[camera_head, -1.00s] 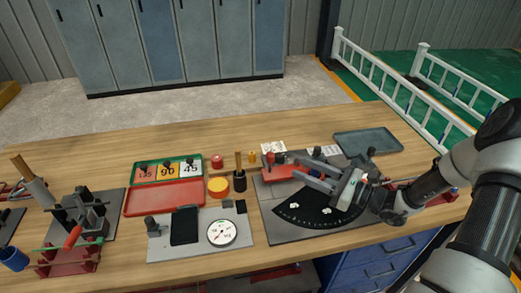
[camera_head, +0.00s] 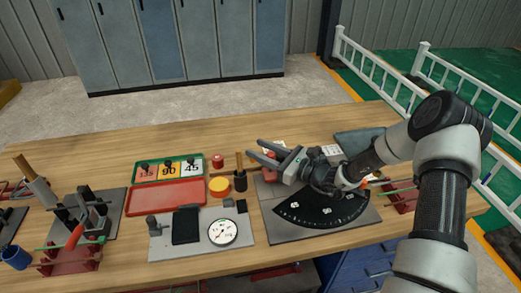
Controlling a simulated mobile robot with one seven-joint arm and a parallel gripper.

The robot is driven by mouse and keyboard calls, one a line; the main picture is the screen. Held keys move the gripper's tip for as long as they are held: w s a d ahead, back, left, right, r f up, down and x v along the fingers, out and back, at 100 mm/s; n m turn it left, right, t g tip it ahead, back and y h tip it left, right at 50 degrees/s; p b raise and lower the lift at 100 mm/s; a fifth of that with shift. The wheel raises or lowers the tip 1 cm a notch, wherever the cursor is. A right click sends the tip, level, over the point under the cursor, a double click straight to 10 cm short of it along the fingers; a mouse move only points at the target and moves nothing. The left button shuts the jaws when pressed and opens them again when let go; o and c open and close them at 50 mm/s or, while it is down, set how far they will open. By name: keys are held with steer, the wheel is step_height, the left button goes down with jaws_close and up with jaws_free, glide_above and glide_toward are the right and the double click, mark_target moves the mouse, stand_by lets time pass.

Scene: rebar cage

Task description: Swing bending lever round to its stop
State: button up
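The bending station is a grey plate (camera_head: 290,230) with a black fan-shaped angle scale (camera_head: 320,207) at the right of the bench. A small red part (camera_head: 270,176) shows at its left edge, partly covered by my gripper. I cannot make out the bending lever clearly; my gripper and wrist cover the plate's back part. My gripper (camera_head: 257,149) is above the plate's back left corner, its two fingers apart and pointing left. Nothing shows between them.
An upright wooden handle in a black holder (camera_head: 240,181) stands just left of my gripper. Further left are a dial gauge plate (camera_head: 165,246), a yellow round part (camera_head: 219,186) and a red tray (camera_head: 165,197). A grey tray (camera_head: 352,141) lies behind my arm.

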jaws_close()
stand_by(0.3)
